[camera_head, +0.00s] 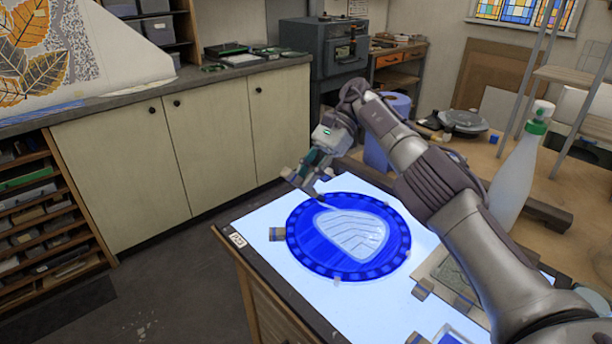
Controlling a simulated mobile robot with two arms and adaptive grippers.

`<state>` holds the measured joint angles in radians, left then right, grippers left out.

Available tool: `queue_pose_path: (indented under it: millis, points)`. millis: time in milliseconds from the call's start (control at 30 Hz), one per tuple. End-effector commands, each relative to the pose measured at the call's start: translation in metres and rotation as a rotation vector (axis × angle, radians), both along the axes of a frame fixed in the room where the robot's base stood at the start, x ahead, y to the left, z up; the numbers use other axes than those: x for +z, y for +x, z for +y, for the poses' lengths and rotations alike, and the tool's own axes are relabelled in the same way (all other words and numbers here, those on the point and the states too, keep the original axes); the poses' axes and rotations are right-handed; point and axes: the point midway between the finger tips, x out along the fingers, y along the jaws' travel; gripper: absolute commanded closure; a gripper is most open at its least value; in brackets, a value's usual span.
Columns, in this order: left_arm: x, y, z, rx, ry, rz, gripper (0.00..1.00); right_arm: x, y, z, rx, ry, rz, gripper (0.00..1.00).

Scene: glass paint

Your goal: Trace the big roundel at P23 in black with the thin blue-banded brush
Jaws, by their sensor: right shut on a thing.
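The big roundel (302,244) is a blue glass disc with a rim of darker blocks and a pale leaf-like shape with thin dark lines in its middle. It lies flat on the lit white table top (270,268), by a small label (237,240) on the table's edge. My right gripper (308,184) is over the roundel's far left edge, shut on a thin brush (325,204). The brush slants down toward the pale shape; I cannot tell whether its tip touches the glass. Its blue band is too small to make out. My left gripper is not in view.
A white bottle with a green collar (518,170) stands right of my arm. A blue cylinder (378,150) stands behind it.

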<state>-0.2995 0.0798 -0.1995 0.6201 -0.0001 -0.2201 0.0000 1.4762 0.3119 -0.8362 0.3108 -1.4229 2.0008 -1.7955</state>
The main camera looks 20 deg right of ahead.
Motion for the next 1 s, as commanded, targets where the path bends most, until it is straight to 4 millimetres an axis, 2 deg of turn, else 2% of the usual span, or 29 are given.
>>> queue_pose_path:
  millis: [600,1000]
  points:
    - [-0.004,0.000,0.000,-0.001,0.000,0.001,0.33,-0.005,-0.001,-0.001,-0.001,0.000,-0.001,1.00]
    - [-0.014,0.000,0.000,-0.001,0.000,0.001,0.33,-0.007,-0.017,-0.016,0.001,0.001,0.000,1.00]
